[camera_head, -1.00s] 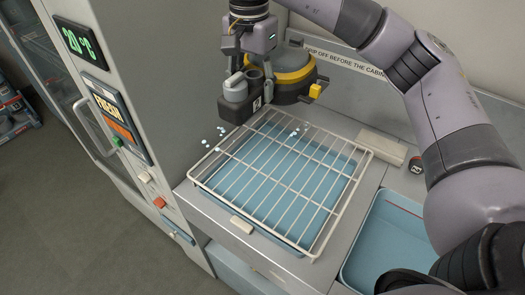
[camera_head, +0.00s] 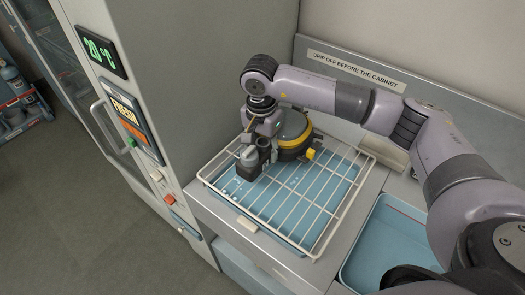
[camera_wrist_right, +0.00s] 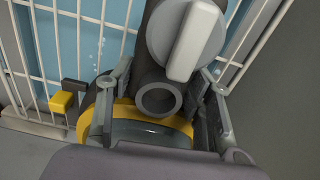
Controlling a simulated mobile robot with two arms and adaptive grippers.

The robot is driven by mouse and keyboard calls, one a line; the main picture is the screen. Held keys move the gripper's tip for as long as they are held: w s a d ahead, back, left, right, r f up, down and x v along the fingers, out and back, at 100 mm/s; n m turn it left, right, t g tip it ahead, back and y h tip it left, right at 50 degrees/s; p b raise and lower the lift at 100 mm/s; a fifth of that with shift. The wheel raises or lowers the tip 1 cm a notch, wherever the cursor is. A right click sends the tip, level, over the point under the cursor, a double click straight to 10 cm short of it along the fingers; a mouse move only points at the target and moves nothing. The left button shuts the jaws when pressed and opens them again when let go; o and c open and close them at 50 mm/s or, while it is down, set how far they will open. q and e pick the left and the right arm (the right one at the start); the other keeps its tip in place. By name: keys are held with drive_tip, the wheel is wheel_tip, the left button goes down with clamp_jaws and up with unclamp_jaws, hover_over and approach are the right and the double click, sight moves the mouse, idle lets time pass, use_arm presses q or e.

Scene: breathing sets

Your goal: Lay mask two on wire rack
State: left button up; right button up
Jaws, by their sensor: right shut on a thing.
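The mask (camera_head: 291,148) is a black and grey piece with a yellow band and a grey round valve. It is at the back left of the white wire rack (camera_head: 328,218), low over or touching its wires; I cannot tell which. My right gripper (camera_head: 262,146) is shut on the mask from above. In the right wrist view, the gripper's fingers (camera_wrist_right: 160,105) are on either side of a grey tube of the mask (camera_wrist_right: 127,128), and rack wires (camera_wrist_right: 75,17) show beyond it. My left gripper is not in view.
A blue tray (camera_head: 275,215) lies under the rack, with small pale droplets in it. Another blue tray (camera_head: 385,250) stands at the right. A grey cabinet with a green display (camera_head: 97,49) rises on the left. The rack's front and right are bare.

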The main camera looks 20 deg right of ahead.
wheel_tip(320, 180, down, 2)
drive_tip(key=shift+w+f+p, duration=0.1)
drive_tip(key=shift+f+p, duration=0.1)
drive_tip(key=shift+p, duration=0.1)
drive_tip(key=shift+f, duration=0.2)
drive_tip(key=o, duration=1.6)
drive_tip(key=shift+c, duration=0.2)
